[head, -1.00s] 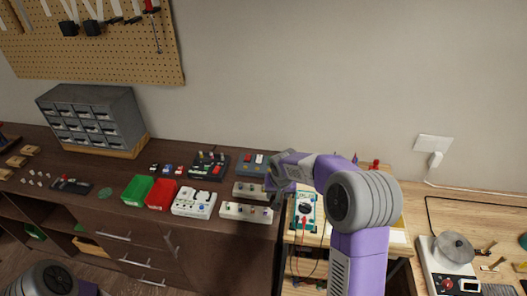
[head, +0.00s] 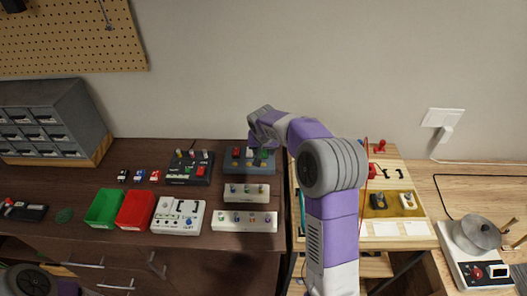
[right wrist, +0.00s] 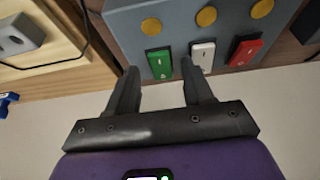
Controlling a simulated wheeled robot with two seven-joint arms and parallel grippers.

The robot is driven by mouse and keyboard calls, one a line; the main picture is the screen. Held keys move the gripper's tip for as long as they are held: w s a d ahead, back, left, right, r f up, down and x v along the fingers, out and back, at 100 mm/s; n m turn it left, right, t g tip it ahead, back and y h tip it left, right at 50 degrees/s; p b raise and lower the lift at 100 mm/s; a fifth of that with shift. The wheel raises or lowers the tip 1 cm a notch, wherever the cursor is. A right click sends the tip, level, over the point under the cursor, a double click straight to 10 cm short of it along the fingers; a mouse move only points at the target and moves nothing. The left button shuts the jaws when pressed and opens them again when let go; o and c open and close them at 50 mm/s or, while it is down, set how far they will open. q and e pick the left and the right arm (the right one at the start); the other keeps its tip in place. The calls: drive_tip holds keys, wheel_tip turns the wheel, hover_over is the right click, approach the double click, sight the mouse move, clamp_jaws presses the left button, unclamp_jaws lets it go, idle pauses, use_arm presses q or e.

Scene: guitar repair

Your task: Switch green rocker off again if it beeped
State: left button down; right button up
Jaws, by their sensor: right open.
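The blue-grey switch box (head: 235,167) stands at the right end of the dark bench in the head view. In the right wrist view the box (right wrist: 125,22) shows a green rocker (right wrist: 159,60), a white rocker (right wrist: 203,52) and a red rocker (right wrist: 245,50), with round yellow discs beside them. My right gripper (right wrist: 160,72) is open and empty, its fingertips on either side of the green rocker's near end. I cannot tell whether they touch the box. Whether the green rocker is on or off is unclear. My left gripper is out of view.
Nearby on the bench are a black switch box (head: 178,174), white boxes with knobs (head: 228,222), a red bin (head: 136,210) and a green bin (head: 104,208). A light wooden table (head: 400,178) with several parts stands right of the bench.

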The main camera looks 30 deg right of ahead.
drive_tip(key=shift+w+f, duration=0.15)
drive_tip(key=shift+f, duration=0.2)
clamp_jaws()
drive_tip(key=g+p, duration=0.1)
drive_tip(key=p, duration=0.4)
drive_tip(key=g+y+p, duration=0.1)
drive_tip(key=p, duration=0.3)
drive_tip(key=shift+w+d+r+y+p, duration=0.3)
drive_tip(key=shift+w+r+p, duration=0.05)
drive_tip(key=shift+f+g+p, duration=0.15)
drive_tip(key=shift+g+p, duration=0.25)
